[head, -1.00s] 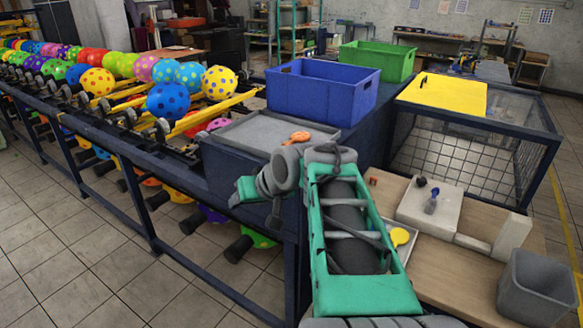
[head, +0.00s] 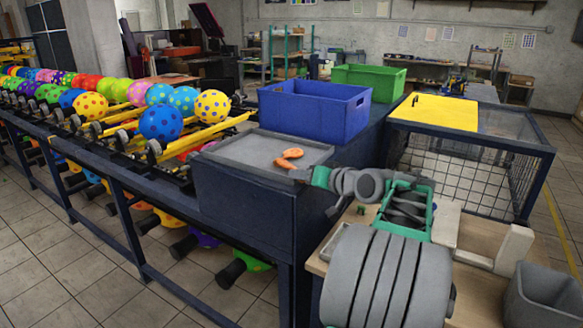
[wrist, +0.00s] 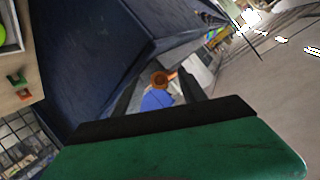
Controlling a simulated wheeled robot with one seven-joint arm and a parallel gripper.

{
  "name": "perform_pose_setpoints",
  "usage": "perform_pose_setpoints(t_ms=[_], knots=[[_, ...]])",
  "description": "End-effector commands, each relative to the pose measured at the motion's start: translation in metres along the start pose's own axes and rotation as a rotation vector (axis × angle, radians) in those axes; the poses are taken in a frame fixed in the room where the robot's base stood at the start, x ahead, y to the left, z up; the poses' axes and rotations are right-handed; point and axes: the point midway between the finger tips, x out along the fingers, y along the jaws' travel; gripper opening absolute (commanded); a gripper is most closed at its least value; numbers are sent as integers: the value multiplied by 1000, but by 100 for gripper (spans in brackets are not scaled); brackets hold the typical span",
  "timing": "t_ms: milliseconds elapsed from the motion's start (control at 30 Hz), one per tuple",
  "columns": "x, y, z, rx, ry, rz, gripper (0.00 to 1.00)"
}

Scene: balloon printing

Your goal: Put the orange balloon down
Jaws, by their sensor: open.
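The orange balloon (head: 290,154) is small and uninflated. It lies on the grey tray (head: 245,149) near the tray's right side; I cannot tell whether its two orange lobes are one piece or two. My gripper reaches in from the right in the head view, its end close to the tray's right edge, with the fingers hard to make out. In the wrist view my gripper (wrist: 158,90) shows two dark fingers spread apart. A round orange shape (wrist: 160,80) shows between them, apart from both fingers.
A blue bin (head: 312,115) stands directly behind the tray, and a green bin (head: 367,82) farther back. Inflated balloons (head: 160,123) line the rack at left. A yellow panel (head: 434,112) tops the mesh cage at right. A grey bin (head: 543,297) stands at lower right.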

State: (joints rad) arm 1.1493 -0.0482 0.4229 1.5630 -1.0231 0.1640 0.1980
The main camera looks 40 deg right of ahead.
Motion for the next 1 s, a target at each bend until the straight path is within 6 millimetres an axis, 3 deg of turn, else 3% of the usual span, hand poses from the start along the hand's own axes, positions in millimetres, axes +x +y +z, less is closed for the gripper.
perform_pose_setpoints(t_ms=[167,733,1000], knots=[[0,0,0,-1,0,1,47],[-1,0,0,-1,0,0,1],[-1,0,-1,-1,0,0,0]])
